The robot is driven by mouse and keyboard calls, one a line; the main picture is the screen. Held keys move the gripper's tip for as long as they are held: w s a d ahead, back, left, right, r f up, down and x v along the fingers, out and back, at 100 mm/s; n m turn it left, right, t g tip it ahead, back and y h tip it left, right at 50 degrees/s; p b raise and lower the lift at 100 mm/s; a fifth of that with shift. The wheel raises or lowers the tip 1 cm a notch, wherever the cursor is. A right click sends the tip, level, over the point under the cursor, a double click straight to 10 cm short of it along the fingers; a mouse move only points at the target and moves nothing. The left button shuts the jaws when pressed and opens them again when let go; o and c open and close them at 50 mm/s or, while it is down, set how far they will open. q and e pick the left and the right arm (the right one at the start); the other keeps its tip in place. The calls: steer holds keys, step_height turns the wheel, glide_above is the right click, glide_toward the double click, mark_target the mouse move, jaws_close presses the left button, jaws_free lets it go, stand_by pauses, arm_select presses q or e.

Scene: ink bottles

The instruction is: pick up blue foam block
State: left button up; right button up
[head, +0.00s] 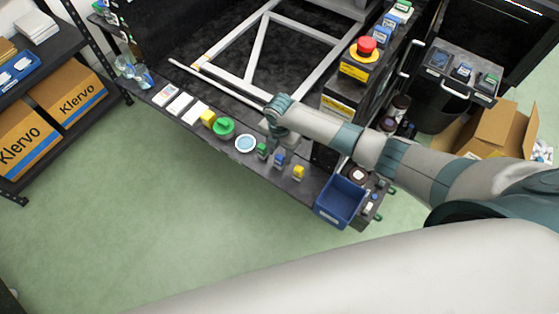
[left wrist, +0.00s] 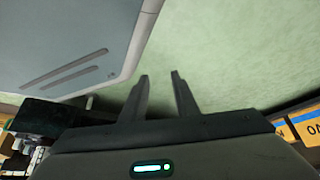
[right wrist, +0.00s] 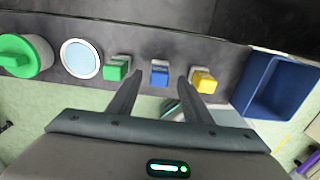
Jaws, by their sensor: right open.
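The blue block (right wrist: 159,78), with a pale grey part behind its blue face, stands on the dark bench ledge. It sits between a green block (right wrist: 115,72) and a yellow block (right wrist: 204,84). It also shows in the head view (head: 279,160). My right gripper (right wrist: 160,80) is open and empty, with its fingertips to either side of the blue block in the right wrist view. I cannot tell how far above it they are. In the head view my right gripper (head: 269,133) is partly hidden by its wrist. My left gripper (left wrist: 160,74) is open and empty over green floor.
A round pale-blue dish (head: 245,143) and a green-lidded round container (head: 223,127) stand left of the blocks. A blue bin (head: 341,200) is at the ledge's right end. A red button on a yellow box (head: 360,69) stands behind my right arm.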

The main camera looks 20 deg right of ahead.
mark_target(280, 157)
step_height(280, 157, down, 2)
steer(key=shift+f, duration=0.55)
arm_select(q)
steer(key=shift+s+a+f, duration=0.15)
steer(key=shift+s, duration=0.25)
steer(key=shift+s+a+f, duration=0.1)
steer(key=shift+s+f, duration=0.05)
steer(key=shift+s, duration=0.2)
arm_select(e)
jaws_close()
